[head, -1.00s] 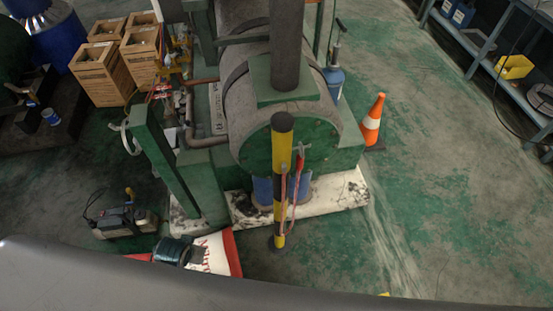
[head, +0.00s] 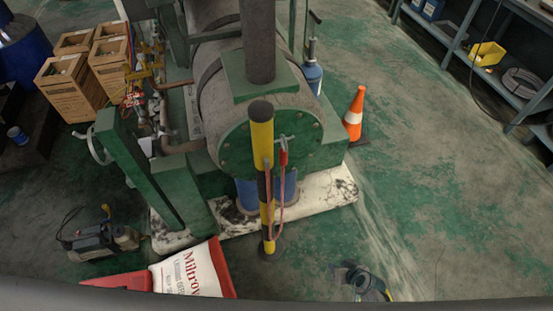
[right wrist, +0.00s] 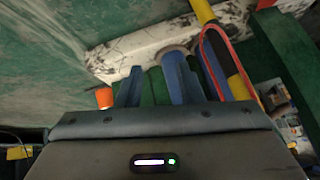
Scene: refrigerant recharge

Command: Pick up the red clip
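The red clip (head: 283,156) hangs near the top of a yellow-and-black post (head: 262,150) in front of the green tank, with a red cable looping down beside the post. The cable loop (right wrist: 206,50) also shows in the right wrist view, right of the fingers; the clip itself is not clear there. My left gripper is not in view.
The green tank (head: 255,135) stands on a stained white slab (head: 320,195). A white and red bag (head: 190,273) lies front left, near a small pump (head: 100,240). An orange cone (head: 355,112) stands to the right.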

